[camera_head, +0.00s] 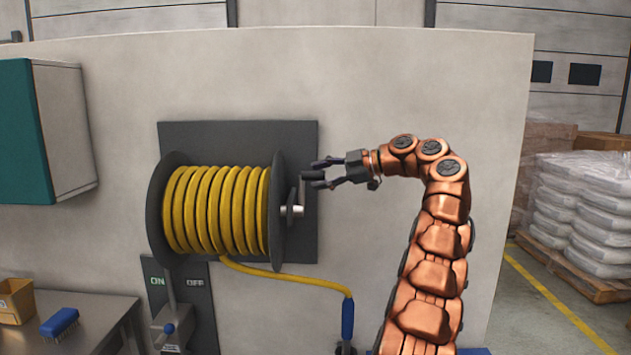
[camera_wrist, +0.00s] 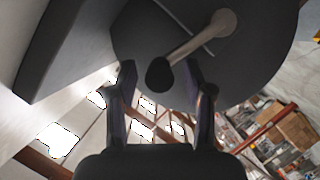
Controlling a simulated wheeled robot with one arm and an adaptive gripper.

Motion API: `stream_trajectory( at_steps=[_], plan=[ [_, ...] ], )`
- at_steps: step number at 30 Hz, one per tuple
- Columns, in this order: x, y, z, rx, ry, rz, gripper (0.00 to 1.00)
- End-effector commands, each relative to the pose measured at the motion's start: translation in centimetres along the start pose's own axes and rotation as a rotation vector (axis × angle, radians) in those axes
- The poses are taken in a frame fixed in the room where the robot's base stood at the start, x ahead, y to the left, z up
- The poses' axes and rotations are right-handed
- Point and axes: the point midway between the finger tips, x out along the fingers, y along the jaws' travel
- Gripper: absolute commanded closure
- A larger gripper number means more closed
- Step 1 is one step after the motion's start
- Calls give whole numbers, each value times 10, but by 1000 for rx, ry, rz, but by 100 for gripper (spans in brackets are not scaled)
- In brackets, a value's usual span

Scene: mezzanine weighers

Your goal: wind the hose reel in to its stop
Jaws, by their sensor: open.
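The hose reel (camera_head: 277,208) is a dark-flanged drum on a dark wall plate (camera_head: 240,131), wound with yellow hose (camera_head: 215,208). A metal crank (camera_head: 291,211) sits on its right side; its arm points up. In the wrist view the crank arm (camera_wrist: 203,42) ends in a black knob (camera_wrist: 160,74). My gripper (camera_head: 312,179) is open at the top of the crank. In the wrist view, my gripper (camera_wrist: 162,82) has one finger on either side of the knob; I cannot tell whether they touch it. The hose's loose end hangs down to a blue nozzle (camera_head: 347,318).
Below the reel, a panel marked ON and OFF (camera_head: 188,282) has a lever beside it. A teal-fronted cabinet (camera_head: 66,130) hangs at left. Stacked sacks (camera_head: 590,205) stand at right.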

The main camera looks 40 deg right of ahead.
Motion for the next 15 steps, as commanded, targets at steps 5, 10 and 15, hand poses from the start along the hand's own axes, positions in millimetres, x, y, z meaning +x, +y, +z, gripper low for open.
stream_trajectory(
  at_steps=[5,10,15],
  plan=[
    [13,0,0,2,1,3,48],
    [16,1,1,2,-2,3,48],
    [15,1,1,2,-3,4,48]
  ],
)
